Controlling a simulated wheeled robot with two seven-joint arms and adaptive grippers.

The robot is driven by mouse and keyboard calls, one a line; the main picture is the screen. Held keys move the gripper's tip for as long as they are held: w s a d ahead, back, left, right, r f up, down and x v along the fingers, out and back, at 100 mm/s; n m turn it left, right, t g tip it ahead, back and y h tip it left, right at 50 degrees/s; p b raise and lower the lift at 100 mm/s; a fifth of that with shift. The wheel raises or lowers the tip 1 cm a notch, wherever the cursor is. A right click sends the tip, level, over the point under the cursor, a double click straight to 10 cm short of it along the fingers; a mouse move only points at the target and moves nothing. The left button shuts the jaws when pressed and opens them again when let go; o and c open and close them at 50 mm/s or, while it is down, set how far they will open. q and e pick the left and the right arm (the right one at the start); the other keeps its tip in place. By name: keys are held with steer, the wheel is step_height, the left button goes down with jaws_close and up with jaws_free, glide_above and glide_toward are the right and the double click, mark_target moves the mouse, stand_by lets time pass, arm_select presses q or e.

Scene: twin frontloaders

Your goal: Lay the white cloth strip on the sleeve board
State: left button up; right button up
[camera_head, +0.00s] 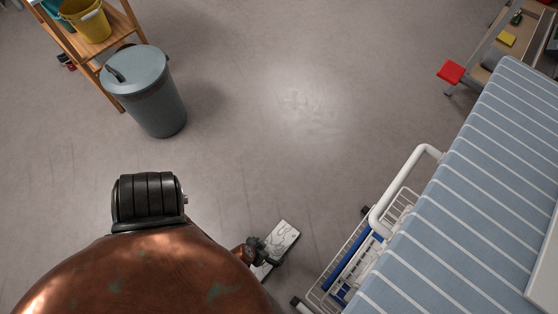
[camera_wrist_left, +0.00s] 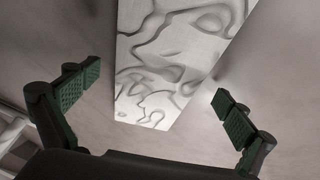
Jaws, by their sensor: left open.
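A long white piece with wavy grey creases or markings (camera_head: 284,236) shows below the middle of the head view. It looks like the white cloth strip, but I cannot tell what lies under it. It also fills the upper middle of the left wrist view (camera_wrist_left: 180,50). My left gripper (camera_head: 270,252) is open beside and over its near part. In the wrist view the two green-padded fingers stand apart, with the strip's near end between them in the picture; no grip on it shows. I cannot clearly identify the sleeve board. My right gripper is not in view.
A blue board with white stripes (camera_head: 450,210) runs along the right, with a white pale object (camera_head: 545,262) at its edge. A white tubular rail (camera_head: 402,182) and wire basket (camera_head: 345,262) sit beside it. A grey bin (camera_head: 150,95) stands upper left. The middle floor is clear.

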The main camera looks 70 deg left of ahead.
arm_select(q)
steer(key=shift+w, duration=0.1)
steer(key=shift+c, duration=0.3)
steer(key=c, duration=1.1)
steer(key=shift+r, duration=0.2)
steer(key=shift+r+p, duration=0.6)
step_height(320, 180, up, 8)
steer(key=p, duration=0.5)
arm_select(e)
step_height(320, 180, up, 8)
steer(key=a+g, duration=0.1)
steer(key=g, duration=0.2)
arm_select(q)
step_height(320, 180, up, 8)
steer(key=p, duration=0.5)
glide_above(270, 251)
steer(key=shift+r, duration=0.2)
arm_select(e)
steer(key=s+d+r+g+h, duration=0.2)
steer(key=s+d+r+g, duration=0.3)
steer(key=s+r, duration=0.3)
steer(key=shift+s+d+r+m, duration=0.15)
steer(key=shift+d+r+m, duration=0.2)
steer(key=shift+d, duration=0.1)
